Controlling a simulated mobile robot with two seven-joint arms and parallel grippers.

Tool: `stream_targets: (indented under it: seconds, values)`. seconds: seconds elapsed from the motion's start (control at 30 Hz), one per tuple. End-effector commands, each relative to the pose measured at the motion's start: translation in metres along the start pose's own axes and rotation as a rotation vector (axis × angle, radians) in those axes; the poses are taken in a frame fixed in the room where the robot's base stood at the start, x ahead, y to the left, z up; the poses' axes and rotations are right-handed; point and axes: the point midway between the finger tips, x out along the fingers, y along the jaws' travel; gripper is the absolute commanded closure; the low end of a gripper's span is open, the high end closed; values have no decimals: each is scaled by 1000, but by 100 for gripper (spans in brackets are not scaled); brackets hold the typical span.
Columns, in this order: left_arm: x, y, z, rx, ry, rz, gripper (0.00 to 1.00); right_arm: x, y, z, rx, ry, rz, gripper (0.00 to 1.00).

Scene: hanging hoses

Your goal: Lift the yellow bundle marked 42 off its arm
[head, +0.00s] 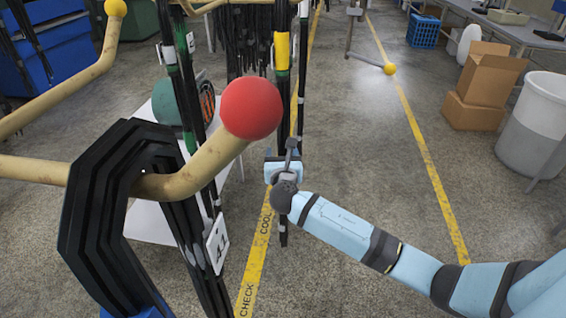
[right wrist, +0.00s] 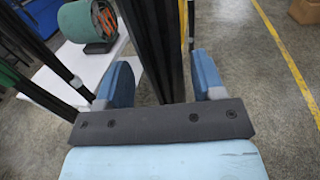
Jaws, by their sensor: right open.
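A bundle of black hoses with a yellow band (head: 282,52) hangs right of the red ball in the head view. No number can be read on it. My right gripper (head: 284,163) is at the lower part of this bundle, below the band. In the right wrist view my right gripper (right wrist: 161,82) is open, with blue fingers spread apart. Black hoses (right wrist: 158,35) run down between and just beyond the fingers; I cannot tell if they touch. My left gripper is not in view.
A cream arm with a red ball tip (head: 251,108) carries thick black hoses (head: 92,215) at front left. Hoses with a green band (head: 169,50) hang nearby. A white table (head: 150,222) stands behind. Cardboard boxes (head: 488,75) and a grey bin (head: 535,125) stand right; the middle floor is clear.

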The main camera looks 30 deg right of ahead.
Motion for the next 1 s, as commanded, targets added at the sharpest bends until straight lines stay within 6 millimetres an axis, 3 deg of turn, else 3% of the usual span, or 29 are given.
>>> stream_targets:
  seconds: [0.37,0.4,0.67,0.77,0.8,0.93,1.0]
  values:
    - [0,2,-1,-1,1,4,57,8,0,0,1,1,0,38]
    - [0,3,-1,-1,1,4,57,8,0,0,1,1,0,40]
    - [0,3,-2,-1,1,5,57,7,0,0,1,1,0,100]
    - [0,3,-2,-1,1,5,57,7,0,0,1,1,0,100]
    - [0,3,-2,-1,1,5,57,7,0,0,1,1,0,72]
    - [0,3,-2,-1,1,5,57,7,0,0,1,1,0,100]
    - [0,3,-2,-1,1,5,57,7,0,0,1,1,0,100]
